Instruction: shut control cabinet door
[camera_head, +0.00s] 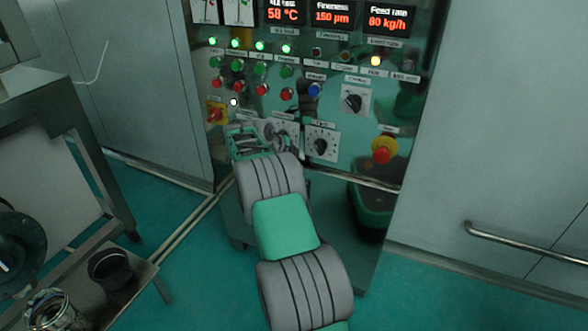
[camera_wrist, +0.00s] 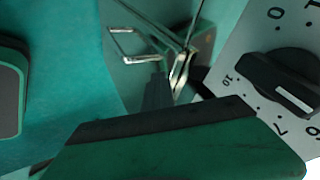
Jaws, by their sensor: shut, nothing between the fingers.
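The control cabinet's glossy front (camera_head: 345,75) stands in the middle of the head view, carrying displays, lamps, buttons and knobs. I cannot tell whether this front is fully flush or slightly ajar. My gripper (camera_head: 244,143) is at the lower left of this front, by the dials, and is shut and empty. My arm hides the panel's lower middle. In the wrist view, a dark dial (camera_wrist: 283,82) on a pale plate is at the right, close by. A thin metal handle-like loop (camera_wrist: 135,44) shows at upper left. Whether my fingers touch the front is unclear.
A red and yellow stop button (camera_head: 384,149) sticks out at the panel's right. A metal bench (camera_head: 60,125) stands at left, with a dark cup (camera_head: 110,268) and a metal can (camera_head: 50,310) on a lower shelf. A handrail (camera_head: 520,243) is at right. Green floor is clear at lower right.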

